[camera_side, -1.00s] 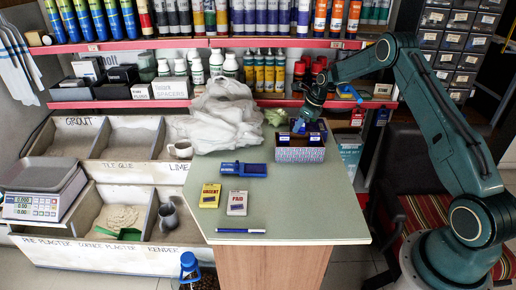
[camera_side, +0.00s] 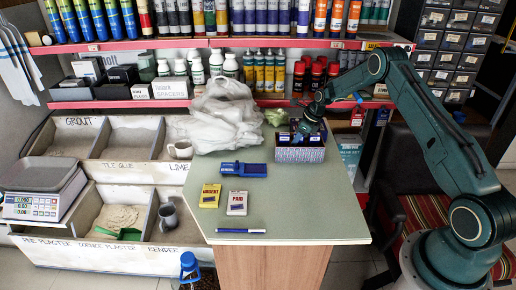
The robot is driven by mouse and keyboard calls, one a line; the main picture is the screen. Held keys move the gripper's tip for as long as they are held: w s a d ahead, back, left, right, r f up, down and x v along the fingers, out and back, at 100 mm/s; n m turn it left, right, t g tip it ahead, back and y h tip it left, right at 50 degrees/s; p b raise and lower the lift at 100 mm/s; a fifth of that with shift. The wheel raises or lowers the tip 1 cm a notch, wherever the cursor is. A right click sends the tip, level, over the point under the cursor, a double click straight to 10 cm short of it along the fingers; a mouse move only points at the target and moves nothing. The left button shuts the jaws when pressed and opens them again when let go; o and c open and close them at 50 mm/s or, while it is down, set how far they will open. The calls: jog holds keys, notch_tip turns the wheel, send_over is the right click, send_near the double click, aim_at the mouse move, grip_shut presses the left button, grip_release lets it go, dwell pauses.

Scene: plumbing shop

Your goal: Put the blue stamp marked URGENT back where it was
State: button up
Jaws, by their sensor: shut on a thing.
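The patterned box (camera_side: 300,155) stands at the back right of the counter, with several dark and blue items inside. My gripper (camera_side: 297,138) is down at the left part of its open top, shut on what seems to be the blue stamp. The stamp is largely hidden by the fingers and the box wall, and its marking cannot be read. A yellow pad tin labelled URGENT (camera_side: 210,196) and a pale one labelled PAID (camera_side: 237,203) lie on the counter in front.
A blue flat object (camera_side: 243,169) and a blue pen (camera_side: 241,231) lie on the counter (camera_side: 290,215). A white plastic bag (camera_side: 218,120) is heaped left of the box. The counter's right front is clear. Shelves of bottles stand behind.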

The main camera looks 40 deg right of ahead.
jog(key=shift+f, duration=0.15)
jog(key=o, duration=1)
jog(key=v, duration=1.2)
jog(key=shift+r, duration=0.2)
